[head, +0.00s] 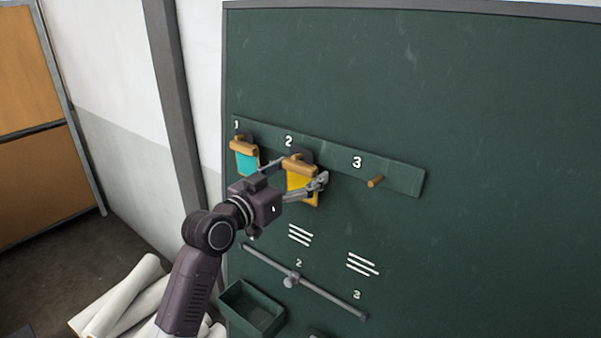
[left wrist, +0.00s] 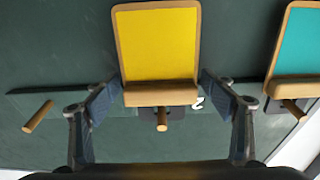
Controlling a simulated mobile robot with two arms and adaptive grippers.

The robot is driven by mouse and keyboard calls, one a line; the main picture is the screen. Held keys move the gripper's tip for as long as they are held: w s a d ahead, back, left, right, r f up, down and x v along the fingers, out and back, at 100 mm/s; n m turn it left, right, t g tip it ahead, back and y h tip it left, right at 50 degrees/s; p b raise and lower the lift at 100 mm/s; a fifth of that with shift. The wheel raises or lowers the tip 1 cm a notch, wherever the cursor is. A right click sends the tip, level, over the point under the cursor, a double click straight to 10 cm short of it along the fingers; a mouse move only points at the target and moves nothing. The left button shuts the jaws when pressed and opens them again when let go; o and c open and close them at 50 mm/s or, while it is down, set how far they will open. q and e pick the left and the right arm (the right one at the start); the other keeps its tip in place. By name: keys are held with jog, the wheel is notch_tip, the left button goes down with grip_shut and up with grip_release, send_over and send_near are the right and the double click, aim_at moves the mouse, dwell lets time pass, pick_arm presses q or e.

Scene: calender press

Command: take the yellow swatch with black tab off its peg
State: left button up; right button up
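The yellow swatch (head: 298,183) has a wooden frame and a thick wooden bar, and it hangs at peg 2 of the rail. It also shows in the left wrist view (left wrist: 160,45), which is upside down. Its black tab (left wrist: 182,111) shows behind the bar, partly hidden, around the wooden peg (left wrist: 162,121). My left gripper (left wrist: 158,90) is open, with one finger at each side of the swatch near the bar. The fingers look very close to its edges; I cannot tell whether they touch. My right gripper is in neither view.
A teal swatch (head: 247,163) hangs at peg 1, close beside the yellow one. Peg 3 (head: 376,182) is bare. Below are a grey bar (head: 325,293) and a green tray (head: 249,310). White rolls (head: 125,300) lie at the lower left.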

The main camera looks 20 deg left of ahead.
pick_arm(q)
jog(key=c, duration=0.9)
jog(key=shift+o, duration=0.2)
jog(key=shift+r+b, duration=0.2)
jog(key=shift+b, duration=0.35)
jog(key=b+v, duration=0.5)
jog(key=v, duration=1.3)
jog(key=shift+r, duration=0.15)
jog(key=shift+r+p, duration=0.35)
jog(key=shift+r, duration=0.05)
